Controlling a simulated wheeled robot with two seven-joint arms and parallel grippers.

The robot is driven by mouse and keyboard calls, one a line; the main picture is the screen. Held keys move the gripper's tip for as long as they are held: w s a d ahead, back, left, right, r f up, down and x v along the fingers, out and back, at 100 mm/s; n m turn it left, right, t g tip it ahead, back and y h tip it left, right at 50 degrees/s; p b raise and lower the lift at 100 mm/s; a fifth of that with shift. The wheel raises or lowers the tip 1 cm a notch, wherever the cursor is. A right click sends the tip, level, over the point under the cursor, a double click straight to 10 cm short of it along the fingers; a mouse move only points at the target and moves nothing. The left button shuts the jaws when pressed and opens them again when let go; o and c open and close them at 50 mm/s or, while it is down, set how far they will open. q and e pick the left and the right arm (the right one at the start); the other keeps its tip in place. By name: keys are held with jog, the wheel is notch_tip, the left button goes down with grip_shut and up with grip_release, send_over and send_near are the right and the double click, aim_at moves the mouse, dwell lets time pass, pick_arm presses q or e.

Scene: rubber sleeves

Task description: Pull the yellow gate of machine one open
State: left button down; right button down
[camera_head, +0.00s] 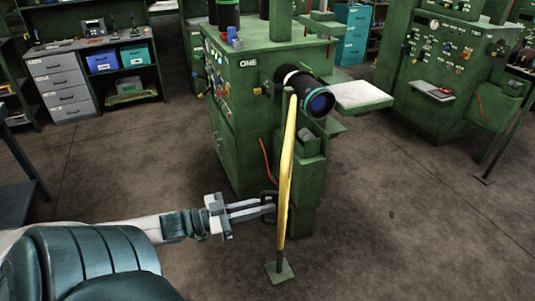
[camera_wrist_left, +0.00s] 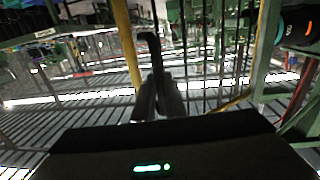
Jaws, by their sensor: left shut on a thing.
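The yellow gate (camera_head: 287,165) of machine one (camera_head: 245,100) shows nearly edge-on in the head view, as a slim upright strip. It stands in front of the green machine, which is marked ONE. A yellow upright of it shows in the left wrist view (camera_wrist_left: 128,45). A dark handle (camera_head: 270,195) sits at the gate's left side. The handle also shows in the left wrist view (camera_wrist_left: 153,50). My left gripper (camera_head: 268,208) comes in from the left and is shut on the handle; its fingers (camera_wrist_left: 157,98) meet around it. My right gripper is out of view.
A dark cylinder with a blue end (camera_head: 318,102) sticks out of the machine behind the gate's top. A post foot plate (camera_head: 280,271) stands on the floor below the gate. The floor (camera_head: 130,160) left of the gate is clear. Another green machine (camera_head: 440,80) stands at the right.

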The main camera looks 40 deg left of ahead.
pick_arm(q)
jog(key=shift+a, duration=0.1)
jog(key=c, duration=1.8)
grip_release()
jog(key=shift+w, duration=0.15)
jog(key=shift+s, duration=0.2)
jog(key=shift+v, duration=8.55)
jog(key=shift+a, duration=0.1)
